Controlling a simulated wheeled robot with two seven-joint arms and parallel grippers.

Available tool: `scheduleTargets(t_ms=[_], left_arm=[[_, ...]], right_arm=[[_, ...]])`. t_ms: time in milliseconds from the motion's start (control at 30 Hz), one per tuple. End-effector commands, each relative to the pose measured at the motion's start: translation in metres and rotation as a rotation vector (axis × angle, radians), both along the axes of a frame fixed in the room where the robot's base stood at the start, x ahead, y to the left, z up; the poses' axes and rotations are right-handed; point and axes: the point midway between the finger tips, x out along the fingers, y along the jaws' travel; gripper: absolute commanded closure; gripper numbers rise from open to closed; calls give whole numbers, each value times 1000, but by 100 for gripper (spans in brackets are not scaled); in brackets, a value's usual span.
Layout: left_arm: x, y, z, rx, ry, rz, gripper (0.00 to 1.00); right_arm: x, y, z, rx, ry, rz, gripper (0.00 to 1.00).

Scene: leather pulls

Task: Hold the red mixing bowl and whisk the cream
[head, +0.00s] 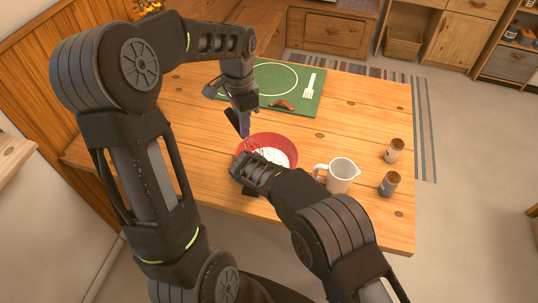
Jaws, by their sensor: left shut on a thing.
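The red mixing bowl (292,146) stands on the wooden table, with white cream (274,156) inside. My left gripper (241,126) points down above the bowl's far left side and is shut on the whisk (253,146). The whisk's dark handle is tilted and its wire end reaches into the bowl, near the cream; I cannot tell how deep. My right gripper (246,183) is at the bowl's near left rim. The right wrist hides its fingers and part of that rim, so I cannot tell whether it grips the rim.
A white jug (342,176) stands close to the bowl's right. Two small jars (394,151) (389,184) stand near the right edge. A green mat (310,104) with a white fork print and a small red-brown item (282,104) lies behind. The table (365,110) is clear at back right.

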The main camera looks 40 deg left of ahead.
Motion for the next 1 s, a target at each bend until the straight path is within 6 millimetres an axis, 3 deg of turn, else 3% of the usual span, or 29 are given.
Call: scheduleTargets(t_ms=[233,633,1000], left_arm=[[1,0,8,1,-4,0,100],[0,0,47,0,-2,0,100],[0,0,50,0,-1,0,100]], right_arm=[[1,1,1,2,-1,0,100],[0,1,1,2,-1,0,100],[0,1,1,2,-1,0,100]])
